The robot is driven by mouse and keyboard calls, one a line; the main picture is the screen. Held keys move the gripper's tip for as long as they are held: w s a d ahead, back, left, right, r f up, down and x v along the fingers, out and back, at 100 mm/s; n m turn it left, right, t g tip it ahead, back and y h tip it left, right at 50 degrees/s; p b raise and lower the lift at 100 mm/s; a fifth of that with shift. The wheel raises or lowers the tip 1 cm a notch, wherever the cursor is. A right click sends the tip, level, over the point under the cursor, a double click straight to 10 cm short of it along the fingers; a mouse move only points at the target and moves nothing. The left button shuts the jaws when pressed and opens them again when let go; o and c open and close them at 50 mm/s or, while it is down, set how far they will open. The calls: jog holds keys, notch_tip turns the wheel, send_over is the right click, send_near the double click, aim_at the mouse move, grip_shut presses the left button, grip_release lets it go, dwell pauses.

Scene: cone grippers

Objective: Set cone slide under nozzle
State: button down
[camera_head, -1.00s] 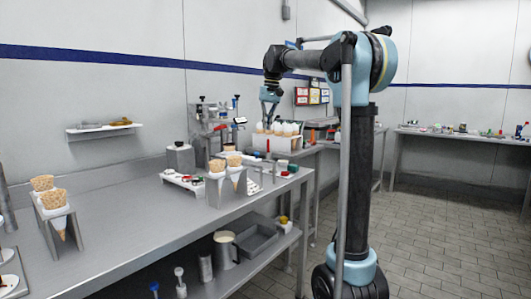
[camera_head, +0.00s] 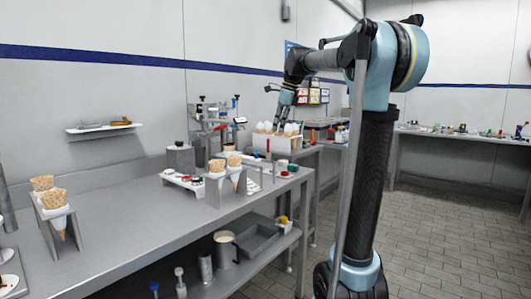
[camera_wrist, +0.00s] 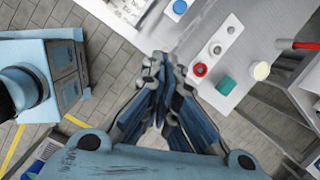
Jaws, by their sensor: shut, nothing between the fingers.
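A metal cone stand (camera_head: 213,193) with waffle cones in it stands near the right end of the long steel table. A second metal cone stand (camera_head: 77,232) with cones stands at the left front. I cannot tell which stand is the cone slide. A dispensing machine (camera_head: 212,120) with levers stands behind the first stand; its nozzle is too small to make out. My gripper (camera_head: 277,122) is beyond the table's right end, in front of the box of white-topped items in the picture. In the wrist view my gripper (camera_wrist: 158,78) is shut and empty, apart from the cone stands.
A white box (camera_head: 262,145) with several white-topped items stands at the back right. A white tray (camera_head: 187,182) with small parts lies behind the first cone stand. A grey bin (camera_head: 258,240) is on the lower shelf. The middle of the table is clear.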

jog(key=w+a+f+m, duration=0.3)
jog(key=a+f, duration=0.2)
jog(key=f, duration=0.5)
jog(key=shift+a+f, duration=0.2)
jog(key=shift+a, duration=0.05)
dwell(0.3)
